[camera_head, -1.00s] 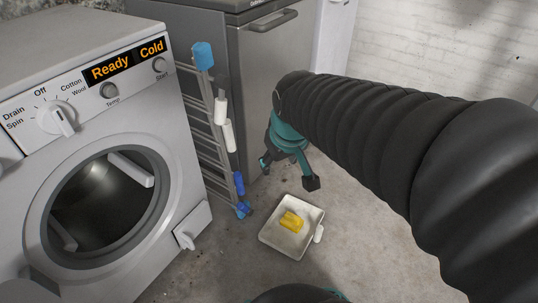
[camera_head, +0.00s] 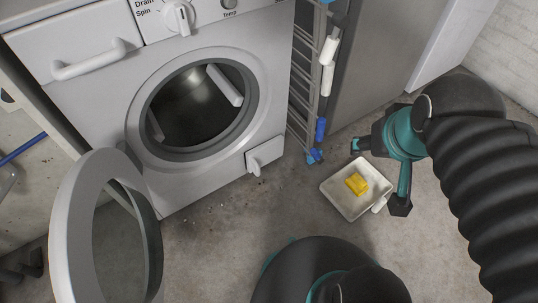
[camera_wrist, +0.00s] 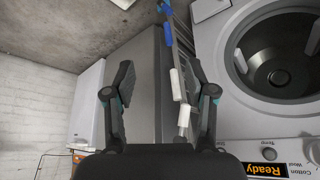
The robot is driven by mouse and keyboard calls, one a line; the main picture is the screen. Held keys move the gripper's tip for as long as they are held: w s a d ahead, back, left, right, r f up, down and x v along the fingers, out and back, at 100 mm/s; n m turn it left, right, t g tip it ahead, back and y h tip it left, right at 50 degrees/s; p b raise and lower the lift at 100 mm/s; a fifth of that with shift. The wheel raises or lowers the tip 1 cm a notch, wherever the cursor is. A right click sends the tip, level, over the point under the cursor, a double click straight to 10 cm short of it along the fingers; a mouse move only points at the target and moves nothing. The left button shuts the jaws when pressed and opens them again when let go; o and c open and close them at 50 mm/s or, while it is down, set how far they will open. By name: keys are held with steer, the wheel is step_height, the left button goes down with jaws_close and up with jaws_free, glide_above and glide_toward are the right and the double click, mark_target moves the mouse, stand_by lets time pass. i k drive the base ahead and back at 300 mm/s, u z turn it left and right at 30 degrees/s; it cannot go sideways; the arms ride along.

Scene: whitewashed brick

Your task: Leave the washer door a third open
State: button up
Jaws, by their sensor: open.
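The washer (camera_head: 215,130) stands at the upper left in the head view, with its round drum opening uncovered. Its round door (camera_head: 68,230) is swung wide open to the left, a grey ring frame reaching toward the lower left. My gripper (camera_head: 378,172) is open and empty, above the floor to the right of the washer and well apart from the door. In the wrist view my gripper (camera_wrist: 160,85) shows two spread fingers with nothing between them. The washer (camera_wrist: 270,60) also shows there at the right; the door does not.
A white tray (camera_head: 334,194) with a yellow sponge (camera_head: 357,183) lies on the floor near my gripper. A folded drying rack (camera_head: 305,95) leans between the washer and a grey appliance (camera_head: 375,60).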

mark_target(105, 244)
steer(key=z, duration=1.6)
steer(key=k, duration=1.95)
steer(key=u, duration=2.6)
steer(key=k, duration=0.95)
steer(key=u, duration=0.2)
